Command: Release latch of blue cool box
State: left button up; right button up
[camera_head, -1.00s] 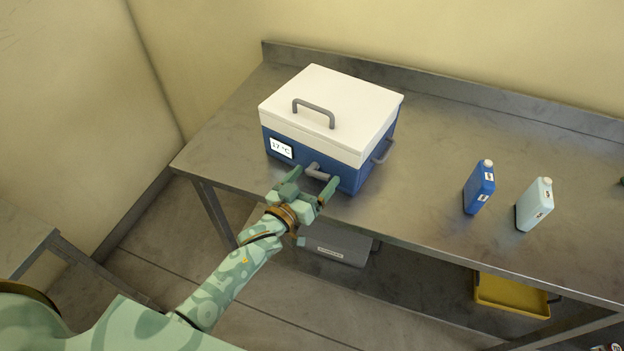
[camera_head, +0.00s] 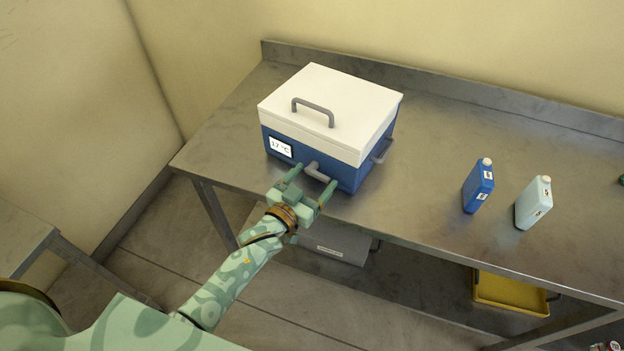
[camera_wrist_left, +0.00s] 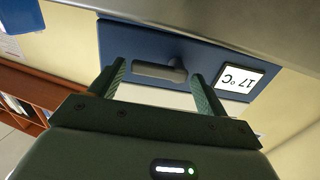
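The blue cool box (camera_head: 345,174) stands at the left part of the metal table, its white lid (camera_head: 335,105) down. Its grey latch (camera_head: 317,173) is on the blue front, to the right of the 17 °C display (camera_head: 280,147). My left gripper (camera_head: 313,176) is open in front of the box, with a finger on either side of the latch. In the left wrist view the latch (camera_wrist_left: 158,71) lies between the two spread fingers (camera_wrist_left: 156,84), with gaps on both sides. I cannot tell whether the fingertips touch the blue front. My right gripper is not in view.
A blue bottle (camera_head: 478,187) and a pale bottle (camera_head: 533,203) stand on the table (camera_head: 430,150) to the right. A grey case (camera_head: 335,241) and a yellow tray (camera_head: 510,293) are below the tabletop. The table between box and bottles is clear.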

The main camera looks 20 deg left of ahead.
pick_arm(q)
jog(key=shift+o, duration=0.3)
jog(key=shift+s, duration=0.1)
jog(key=shift+s+a, duration=0.1)
jog(key=shift+s, duration=0.25)
jog(key=p+v, duration=0.2)
jog(key=v, duration=1.3)
jog(key=shift+s, duration=0.25)
